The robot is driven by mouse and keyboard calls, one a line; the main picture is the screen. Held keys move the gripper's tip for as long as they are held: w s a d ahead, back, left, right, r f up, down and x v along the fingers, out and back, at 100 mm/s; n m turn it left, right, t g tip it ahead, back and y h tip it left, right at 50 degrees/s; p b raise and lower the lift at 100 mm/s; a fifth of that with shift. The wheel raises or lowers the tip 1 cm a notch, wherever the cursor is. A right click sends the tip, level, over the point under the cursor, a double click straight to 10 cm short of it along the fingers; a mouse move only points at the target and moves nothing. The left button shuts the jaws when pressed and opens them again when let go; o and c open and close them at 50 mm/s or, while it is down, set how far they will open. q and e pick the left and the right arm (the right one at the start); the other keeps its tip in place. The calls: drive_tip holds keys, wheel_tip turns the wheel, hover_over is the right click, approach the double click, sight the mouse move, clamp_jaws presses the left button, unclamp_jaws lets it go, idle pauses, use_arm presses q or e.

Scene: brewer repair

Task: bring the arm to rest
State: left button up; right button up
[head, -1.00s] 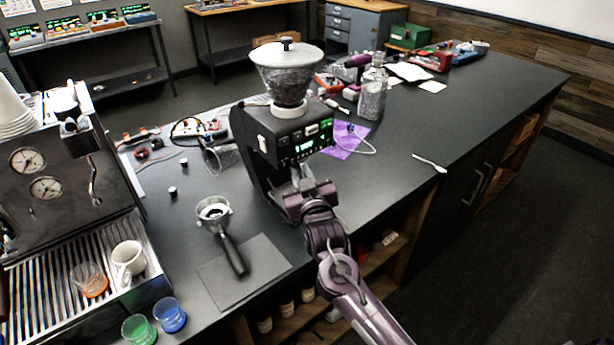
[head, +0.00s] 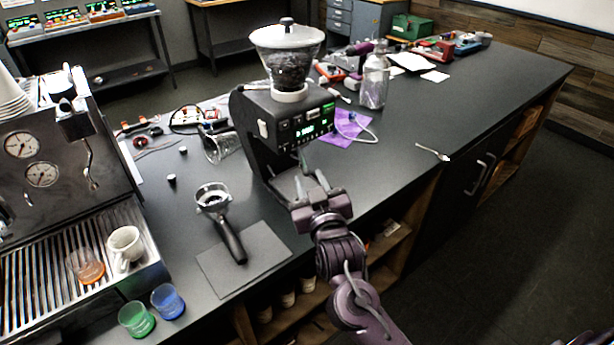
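My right gripper (head: 310,178) is in front of the coffee grinder (head: 288,128), low over the counter's front edge. Its two fingers stand apart with nothing visible between them. The fingertips are close to the grinder's base, and I cannot tell whether they touch it. My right arm reaches in from the bottom right. My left gripper is not in view.
The espresso machine (head: 60,190) holds a white cup (head: 124,246). Green (head: 137,319) and blue (head: 168,301) glasses stand front left.

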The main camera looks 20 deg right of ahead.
drive_tip(key=shift+s, duration=0.1)
idle(0.4)
drive_tip(key=s+f+n+g+y, duration=0.1)
drive_tip(key=s+f+g, duration=0.65)
drive_tip(key=s, duration=0.45)
drive_tip(key=s+f+g+y, duration=0.1)
drive_tip(key=s+f+g, duration=0.65)
drive_tip(key=s, duration=0.45)
drive_tip(key=s+f+g, duration=0.1)
drive_tip(key=s+f, duration=0.2)
drive_tip(key=f, duration=2.9)
drive_tip(key=s+d+f, duration=0.1)
drive_tip(key=s+f, duration=0.6)
drive_tip(key=s, duration=0.2)
drive_tip(key=s+d+f+g, duration=0.1)
drive_tip(key=s+d+f, duration=0.1)
drive_tip(key=s+f, duration=0.6)
drive_tip(key=shift+s+d+f, duration=0.25)
drive_tip(key=shift+s+f, duration=0.05)
drive_tip(key=shift+s, duration=0.45)
